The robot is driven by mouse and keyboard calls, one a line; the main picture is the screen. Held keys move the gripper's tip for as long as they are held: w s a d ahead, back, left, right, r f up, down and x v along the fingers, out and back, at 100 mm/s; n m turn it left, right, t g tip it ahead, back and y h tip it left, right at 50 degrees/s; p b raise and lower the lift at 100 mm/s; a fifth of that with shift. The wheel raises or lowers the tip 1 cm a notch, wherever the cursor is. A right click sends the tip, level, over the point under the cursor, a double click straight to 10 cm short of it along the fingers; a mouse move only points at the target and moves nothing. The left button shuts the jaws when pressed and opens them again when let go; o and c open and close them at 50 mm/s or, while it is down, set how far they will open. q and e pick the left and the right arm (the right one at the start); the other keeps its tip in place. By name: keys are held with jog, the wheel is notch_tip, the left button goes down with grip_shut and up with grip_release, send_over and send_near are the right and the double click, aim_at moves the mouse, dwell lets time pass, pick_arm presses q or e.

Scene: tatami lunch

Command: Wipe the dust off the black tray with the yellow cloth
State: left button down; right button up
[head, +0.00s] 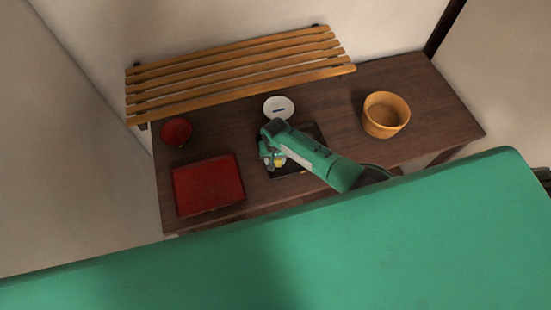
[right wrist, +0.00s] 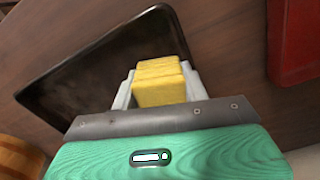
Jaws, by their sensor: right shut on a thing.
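The black tray (right wrist: 95,65) lies flat on the brown table; in the head view its dark surface (head: 312,133) is partly hidden under my right arm. My right gripper (right wrist: 160,85) is shut on the yellow cloth (right wrist: 160,82), which looks like a folded block between the two fingers. In the head view the right gripper (head: 272,158) is over the tray, with a little yellow of the cloth (head: 279,161) showing. I cannot tell whether the cloth touches the tray. Dust on the tray is not clear to see. My left gripper is not in view.
A white dish (head: 278,107) is behind the black tray. A wooden tub (head: 385,115) stands at the right. A slatted wooden shelf (head: 235,72) runs along the back.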

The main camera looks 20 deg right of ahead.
jog(key=shift+w+r, duration=0.1)
jog(key=shift+r, duration=2.5)
jog(key=shift+r, duration=1.55)
jog(key=shift+d, duration=0.1)
